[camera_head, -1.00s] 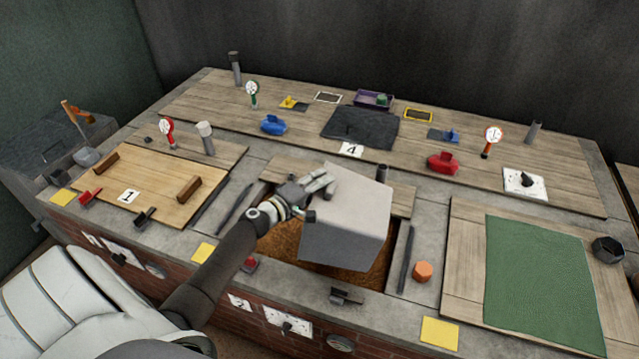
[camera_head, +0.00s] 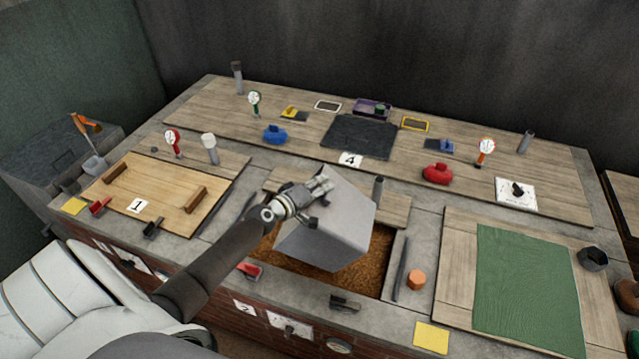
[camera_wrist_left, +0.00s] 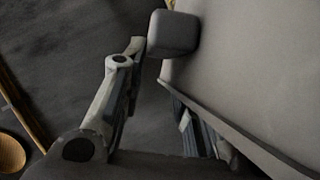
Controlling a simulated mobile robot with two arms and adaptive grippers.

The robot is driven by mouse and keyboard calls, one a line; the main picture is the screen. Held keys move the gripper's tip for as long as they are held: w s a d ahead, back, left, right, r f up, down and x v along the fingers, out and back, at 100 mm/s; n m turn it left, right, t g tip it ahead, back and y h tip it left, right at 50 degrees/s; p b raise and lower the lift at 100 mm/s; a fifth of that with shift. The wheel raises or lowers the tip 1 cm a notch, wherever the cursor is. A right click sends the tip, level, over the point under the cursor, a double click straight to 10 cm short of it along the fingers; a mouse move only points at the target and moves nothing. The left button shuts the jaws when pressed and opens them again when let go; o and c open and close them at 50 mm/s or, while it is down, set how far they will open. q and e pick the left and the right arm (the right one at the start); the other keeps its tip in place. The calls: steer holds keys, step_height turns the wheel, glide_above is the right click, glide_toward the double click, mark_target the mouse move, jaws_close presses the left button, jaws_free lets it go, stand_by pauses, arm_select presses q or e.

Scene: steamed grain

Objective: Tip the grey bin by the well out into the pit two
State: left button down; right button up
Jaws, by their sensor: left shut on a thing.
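The grey bin (camera_head: 335,228) is held tilted above the pit two (camera_head: 352,277), whose floor shows brown grain. My left gripper (camera_head: 318,188) is shut on the bin at its upper left side. In the left wrist view the bin's grey wall (camera_wrist_left: 250,65) fills the right, with my gripper (camera_wrist_left: 150,110) against its edge. The bin's opening faces away from the head camera, so its inside is hidden. The well (camera_head: 75,150) is probably the dark stone basin at the far left. My right gripper is not in view.
A board with two wooden bars (camera_head: 150,195) lies left of the pit. A green mat (camera_head: 525,290) lies to its right. An orange hexagonal block (camera_head: 415,280) and a dark rod (camera_head: 401,268) are close to the pit's right edge. Red and blue items stand on the rear planks.

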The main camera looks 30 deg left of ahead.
arm_select(q)
steer(key=shift+w+d+r+m+g, duration=0.1)
steer(key=shift+r+m+g, duration=0.2)
steer(key=shift+m, duration=0.2)
steer(key=shift+y, duration=0.4)
steer(key=shift+r+m+g+y, duration=0.35)
steer(key=shift+m+g+y, duration=0.3)
steer(key=shift+m, duration=0.45)
steer(key=shift+m+g+y, duration=0.25)
steer(key=shift+m+y, duration=0.2)
steer(key=shift+m, duration=0.05)
steer(key=m+y, duration=0.1)
steer(key=r+m+g+y, duration=0.1)
steer(key=m+y, duration=0.1)
